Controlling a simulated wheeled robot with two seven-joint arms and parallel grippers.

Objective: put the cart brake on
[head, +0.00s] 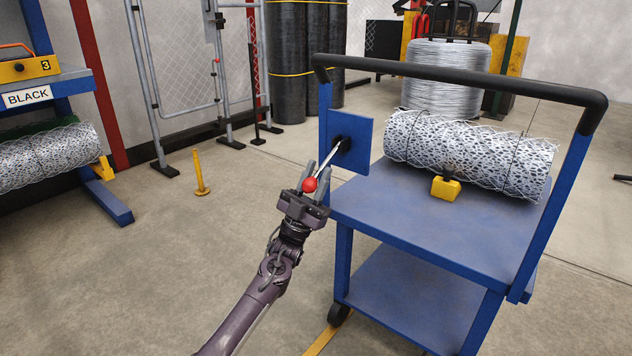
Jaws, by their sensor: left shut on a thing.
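The blue cart (420,225) stands at the right of the head view, with a black push handle (460,78) across its top. A brake lever (328,160) with a metal rod and a red knob (310,185) comes out of a black pivot on a blue plate (362,135) at the cart's left side. The lever slants down to the left. My left gripper (311,183) is shut on the lever at its red knob, with a finger on each side. My right gripper is out of view.
A roll of chain-link mesh (468,155) and a yellow block (445,187) lie on the cart's top. A yellow post (200,175) stands on the floor to the left. A blue rack (75,80) with a mesh roll is at far left.

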